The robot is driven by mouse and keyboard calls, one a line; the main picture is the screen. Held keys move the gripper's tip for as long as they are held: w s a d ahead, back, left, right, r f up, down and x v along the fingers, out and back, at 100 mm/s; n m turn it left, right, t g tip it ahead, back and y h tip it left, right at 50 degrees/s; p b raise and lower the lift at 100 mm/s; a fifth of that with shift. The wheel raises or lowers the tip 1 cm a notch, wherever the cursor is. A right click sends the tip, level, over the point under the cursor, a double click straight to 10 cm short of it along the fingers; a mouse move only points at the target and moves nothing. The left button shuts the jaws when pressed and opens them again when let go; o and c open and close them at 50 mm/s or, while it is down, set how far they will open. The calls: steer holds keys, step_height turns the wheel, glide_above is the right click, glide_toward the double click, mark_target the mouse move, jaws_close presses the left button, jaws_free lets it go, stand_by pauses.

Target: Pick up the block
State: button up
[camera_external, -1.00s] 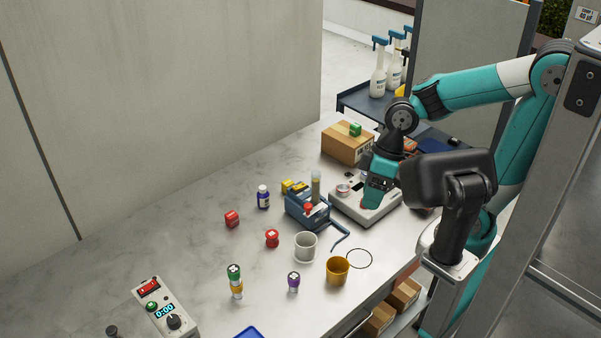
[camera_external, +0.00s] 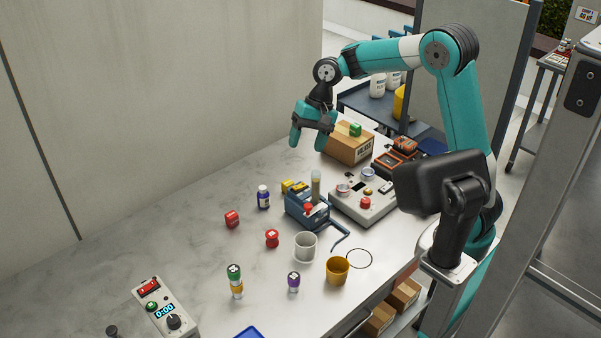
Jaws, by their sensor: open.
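Several small blocks are in view, and I cannot tell which one is meant. A red block (camera_external: 232,219) sits on the table towards the left. A second red piece (camera_external: 272,238) with rounded edges lies to its right. A green block (camera_external: 355,129) rests on top of a cardboard box (camera_external: 347,146) at the back. My gripper (camera_external: 308,143) is open and empty, fingers pointing down, above the back of the table and left of the cardboard box in the picture. It touches none of the blocks.
A blue device (camera_external: 307,212) stands mid-table, with a white control box (camera_external: 361,203) right of it. A white cup (camera_external: 305,247), yellow cup (camera_external: 337,270) and purple-blue bottle (camera_external: 263,197) stand nearby. A timer box (camera_external: 165,311) is at front left. The left table surface is mostly clear.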

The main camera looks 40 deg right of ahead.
steer(key=w+d+f+m, duration=0.5)
steer(key=w+d+m, duration=0.1)
steer(key=w, duration=0.4)
steer(key=m, duration=0.7)
glide_toward(288, 182)
steer(key=b+x, duration=0.1)
steer(key=x, duration=0.3)
steer(key=shift+w+a+f, duration=0.1)
steer(key=shift+a, duration=0.05)
steer(key=shift+p+x, duration=0.8)
steer(key=shift+x, duration=2.15)
steer(key=c, duration=1)
